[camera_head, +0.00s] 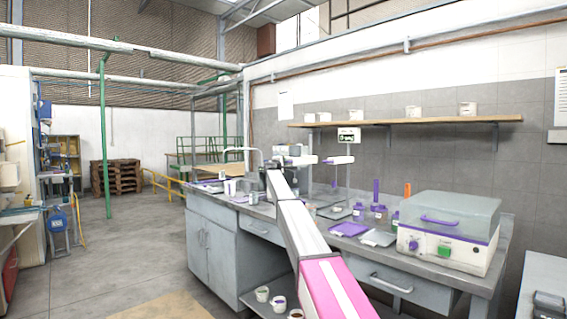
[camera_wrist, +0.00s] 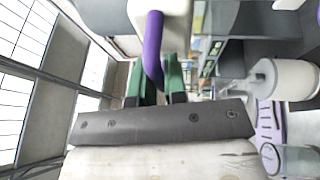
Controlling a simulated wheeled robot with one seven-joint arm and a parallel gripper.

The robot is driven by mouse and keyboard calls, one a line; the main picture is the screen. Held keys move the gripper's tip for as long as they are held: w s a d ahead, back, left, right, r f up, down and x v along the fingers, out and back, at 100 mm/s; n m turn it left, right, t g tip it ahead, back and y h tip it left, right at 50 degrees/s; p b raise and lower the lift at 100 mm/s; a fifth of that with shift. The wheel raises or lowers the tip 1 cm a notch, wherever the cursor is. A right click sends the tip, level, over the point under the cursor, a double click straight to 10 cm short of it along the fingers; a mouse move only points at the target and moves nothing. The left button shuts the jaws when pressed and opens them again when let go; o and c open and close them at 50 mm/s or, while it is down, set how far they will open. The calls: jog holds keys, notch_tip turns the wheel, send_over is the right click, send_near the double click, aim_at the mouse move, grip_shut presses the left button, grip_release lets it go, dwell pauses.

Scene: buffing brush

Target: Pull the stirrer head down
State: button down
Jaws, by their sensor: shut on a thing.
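The stirrer head is a white block (camera_wrist: 178,22) at the top of the wrist view, with a curved purple handle (camera_wrist: 153,45) in front of it. My gripper (camera_wrist: 154,75) has two green fingers, one on each side of the handle's lower end, and is shut on it. In the head view, a white stirrer head (camera_head: 298,159) stands above the bench at the end of my arm. My arm covers my gripper and the handle there.
A second stirrer (camera_head: 340,160) stands close on the right. A shelf (camera_head: 400,122) runs along the wall above. The floor at left is clear.

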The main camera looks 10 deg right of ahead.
notch_tip(320, 180, down, 11)
jog(key=c, duration=1.2)
grip_release()
jog(key=shift+s, duration=0.1)
jog(key=v, duration=1)
jog(key=shift+s+a, duration=0.25)
